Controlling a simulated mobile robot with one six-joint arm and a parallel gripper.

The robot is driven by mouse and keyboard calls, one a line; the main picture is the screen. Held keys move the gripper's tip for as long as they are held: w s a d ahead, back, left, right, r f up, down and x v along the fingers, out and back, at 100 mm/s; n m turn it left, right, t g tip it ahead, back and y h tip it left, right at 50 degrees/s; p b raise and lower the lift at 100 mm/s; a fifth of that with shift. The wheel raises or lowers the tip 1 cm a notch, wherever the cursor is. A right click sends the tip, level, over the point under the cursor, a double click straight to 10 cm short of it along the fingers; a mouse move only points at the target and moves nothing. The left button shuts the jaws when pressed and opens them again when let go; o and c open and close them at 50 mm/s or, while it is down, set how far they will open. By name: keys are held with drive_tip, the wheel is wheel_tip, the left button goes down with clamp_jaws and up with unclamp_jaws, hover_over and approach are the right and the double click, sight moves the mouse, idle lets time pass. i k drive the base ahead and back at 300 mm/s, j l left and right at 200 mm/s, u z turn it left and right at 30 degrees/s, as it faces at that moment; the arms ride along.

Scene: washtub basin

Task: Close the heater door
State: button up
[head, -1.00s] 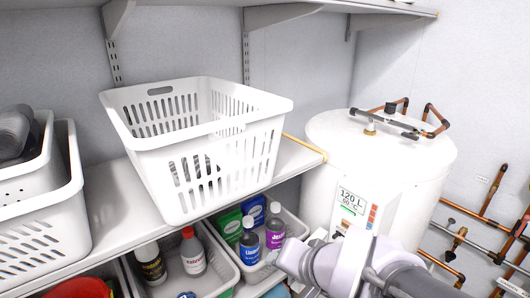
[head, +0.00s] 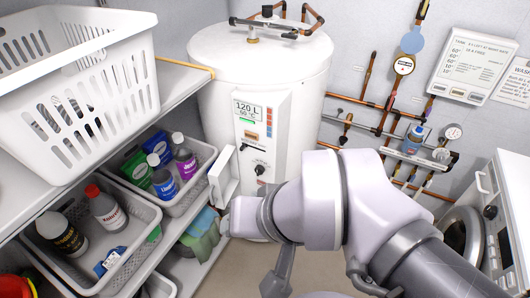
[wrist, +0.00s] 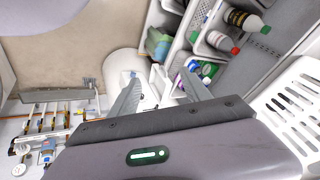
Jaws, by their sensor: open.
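The heater (head: 262,75) is a tall white cylinder beside the shelf in the head view. Its front panel (head: 267,125) shows a 120 L, 60 °C display, a knob and coloured marks. The heater door (head: 224,174), a white flap, stands open and swung out to the left of the panel. My arm crosses in front of the heater's lower part, with its wrist close to the door's lower edge in the picture. In the wrist view my gripper (wrist: 161,76) is open, its two fingers spread and empty. Whether it touches the door cannot be told.
A white laundry basket (head: 75,85) stands on the shelf at left, above grey trays (head: 112,250) of bottles. Copper pipes and gauges (head: 403,65) line the wall at right. A white washing machine (head: 506,215) stands at far right. Some floor shows below the heater.

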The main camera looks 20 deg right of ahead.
sight(224, 177)
drive_tip(key=k+j, duration=0.1)
drive_tip(key=j, duration=0.35)
drive_tip(key=k+j, duration=0.1)
drive_tip(key=j, duration=0.35)
drive_tip(key=k+j, duration=0.1)
drive_tip(key=j, duration=0.4)
drive_tip(key=i+l, duration=0.2)
drive_tip(key=i, duration=0.3)
